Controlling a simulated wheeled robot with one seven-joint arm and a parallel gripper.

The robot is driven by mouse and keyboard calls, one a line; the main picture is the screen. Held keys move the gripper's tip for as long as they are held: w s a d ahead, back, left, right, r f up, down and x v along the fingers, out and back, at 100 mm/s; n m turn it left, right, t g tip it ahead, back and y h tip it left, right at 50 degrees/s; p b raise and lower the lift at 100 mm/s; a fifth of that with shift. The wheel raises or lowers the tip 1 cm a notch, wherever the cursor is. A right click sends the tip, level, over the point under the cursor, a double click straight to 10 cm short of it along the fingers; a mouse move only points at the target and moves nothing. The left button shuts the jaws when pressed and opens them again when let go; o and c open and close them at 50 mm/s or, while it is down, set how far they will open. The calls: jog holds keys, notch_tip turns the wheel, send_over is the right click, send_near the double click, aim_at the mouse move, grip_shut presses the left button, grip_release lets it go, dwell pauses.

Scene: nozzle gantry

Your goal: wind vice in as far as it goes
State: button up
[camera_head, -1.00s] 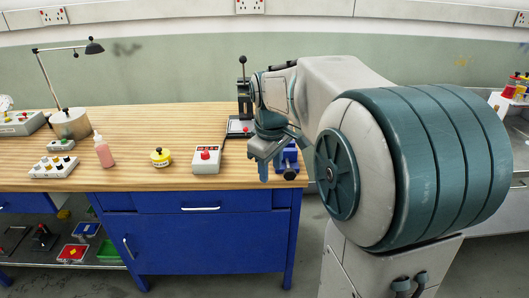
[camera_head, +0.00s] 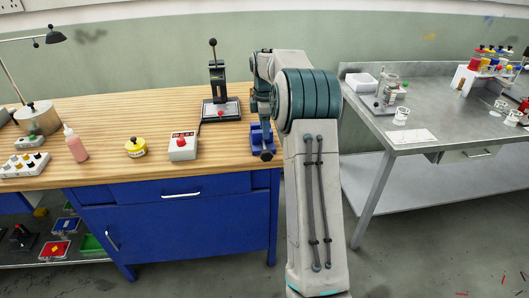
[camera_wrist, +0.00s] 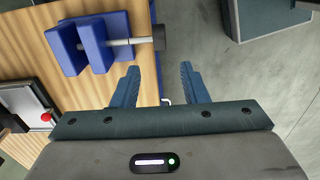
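The blue vice (camera_head: 260,138) is fixed at the right end of the wooden bench, partly hidden behind my arm in the head view. In the wrist view the vice (camera_wrist: 88,45) shows two upright blue jaws with a gap between them. A grey screw runs out to a dark round knob (camera_wrist: 158,37) past the bench edge. My gripper (camera_wrist: 158,85) is open and empty, its two blue fingers wide apart below the knob in the picture. The knob is beyond the fingertips, not between them. In the head view my gripper (camera_head: 264,104) hangs above the vice, mostly hidden.
On the wooden bench (camera_head: 110,110) stand a black lever press (camera_head: 217,85), a box with a red button (camera_head: 183,146), a yellow pot (camera_head: 135,147) and a pink bottle (camera_head: 75,143). A steel table (camera_head: 440,120) stands at the right. Floor is clear between them.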

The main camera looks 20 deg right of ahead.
aim_at(265, 151)
notch_tip(265, 151, down, 11)
jog(key=shift+r+p, duration=0.15)
jog(key=shift+p, duration=0.2)
grip_shut()
